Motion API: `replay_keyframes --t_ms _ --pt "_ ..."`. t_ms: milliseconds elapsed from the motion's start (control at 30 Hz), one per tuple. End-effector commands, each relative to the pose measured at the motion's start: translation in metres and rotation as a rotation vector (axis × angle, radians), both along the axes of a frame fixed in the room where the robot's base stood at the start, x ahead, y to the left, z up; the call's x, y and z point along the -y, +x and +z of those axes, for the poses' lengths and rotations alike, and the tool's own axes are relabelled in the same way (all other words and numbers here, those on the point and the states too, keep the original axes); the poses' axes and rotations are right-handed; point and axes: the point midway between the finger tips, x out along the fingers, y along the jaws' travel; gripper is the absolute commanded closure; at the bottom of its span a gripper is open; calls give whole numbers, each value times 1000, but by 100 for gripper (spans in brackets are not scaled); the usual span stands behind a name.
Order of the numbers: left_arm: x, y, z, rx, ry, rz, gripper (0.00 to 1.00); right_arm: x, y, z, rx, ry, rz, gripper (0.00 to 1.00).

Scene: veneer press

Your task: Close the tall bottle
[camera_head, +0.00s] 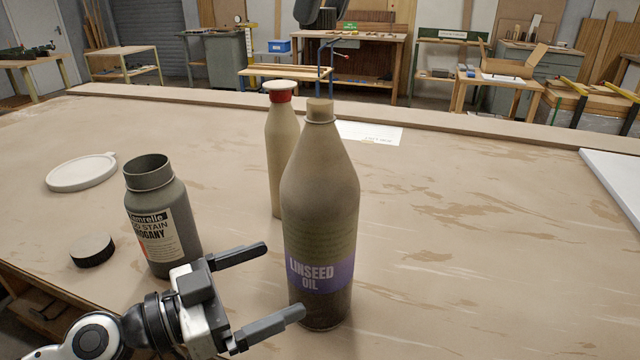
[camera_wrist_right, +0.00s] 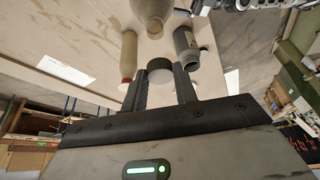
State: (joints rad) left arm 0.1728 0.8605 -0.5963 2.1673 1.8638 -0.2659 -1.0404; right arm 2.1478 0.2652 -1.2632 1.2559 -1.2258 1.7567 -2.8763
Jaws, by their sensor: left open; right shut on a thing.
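The tall linseed oil bottle (camera_head: 320,200) stands upright on the table, with a tan neck above a light ring. Whether its mouth is open is unclear. Part of it shows at the top of the right wrist view (camera_wrist_right: 150,8). My left gripper (camera_head: 283,283) is open and empty, its fingers pointing at the bottle's lower left side.
Left of the tall bottle stands an open grey wood stain bottle (camera_head: 168,215). A small black-sided lid (camera_head: 92,251) and a white lid (camera_head: 82,172) lie farther left. A slim bottle with a red band (camera_head: 281,145) stands behind.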

Motion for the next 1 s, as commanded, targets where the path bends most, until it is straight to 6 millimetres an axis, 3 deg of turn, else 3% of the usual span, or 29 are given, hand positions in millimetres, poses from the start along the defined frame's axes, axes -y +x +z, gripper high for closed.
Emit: replay_keyframes --t_ms 533,1000 --pt "66 37 1 3 -5 -2 0 0 0 0 0 0 0 92" --pt "75 43 0 0 -1 0 0 0 0 0 0 0 0 92"
